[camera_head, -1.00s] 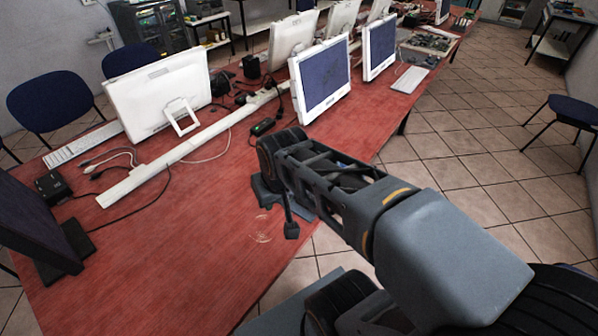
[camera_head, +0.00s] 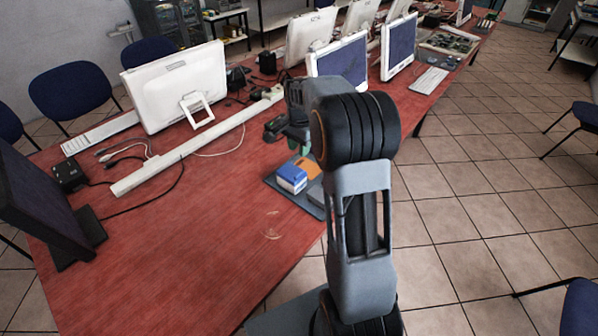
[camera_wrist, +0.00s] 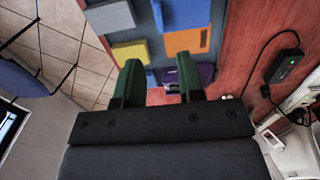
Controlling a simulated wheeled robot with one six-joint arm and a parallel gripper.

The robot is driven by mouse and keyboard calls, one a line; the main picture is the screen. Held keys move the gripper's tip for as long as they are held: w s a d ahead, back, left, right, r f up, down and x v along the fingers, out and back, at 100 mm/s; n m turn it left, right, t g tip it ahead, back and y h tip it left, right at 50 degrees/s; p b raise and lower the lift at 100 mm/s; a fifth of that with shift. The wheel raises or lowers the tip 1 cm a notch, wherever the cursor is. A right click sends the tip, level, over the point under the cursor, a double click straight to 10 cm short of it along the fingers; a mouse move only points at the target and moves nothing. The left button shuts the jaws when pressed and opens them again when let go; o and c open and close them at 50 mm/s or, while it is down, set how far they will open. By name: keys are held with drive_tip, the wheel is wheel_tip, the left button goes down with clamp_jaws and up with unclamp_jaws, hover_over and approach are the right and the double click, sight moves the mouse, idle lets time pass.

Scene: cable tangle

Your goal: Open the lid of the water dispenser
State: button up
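I see no water dispenser or lid that I can make out in either view. My gripper (camera_wrist: 158,80) shows in the wrist view with its two dark green fingers apart. Nothing is clasped between them. Past the fingertips lies a grey tray (camera_wrist: 146,22) with coloured blocks on it. In the head view my gripper is mostly hidden by my arm, above the table near the tray.
The red table (camera_head: 175,235) carries monitors (camera_head: 180,88), a white cable duct (camera_head: 190,145) and loose cables. A blue block (camera_head: 292,177) and an orange block (camera_head: 307,165) sit on the tray by the table's edge.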

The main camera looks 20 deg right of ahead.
sight(299, 173)
wheel_tip(299, 173, down, 11)
drive_tip(key=shift+r, duration=0.1)
idle(0.3)
clamp_jaws()
idle(0.5)
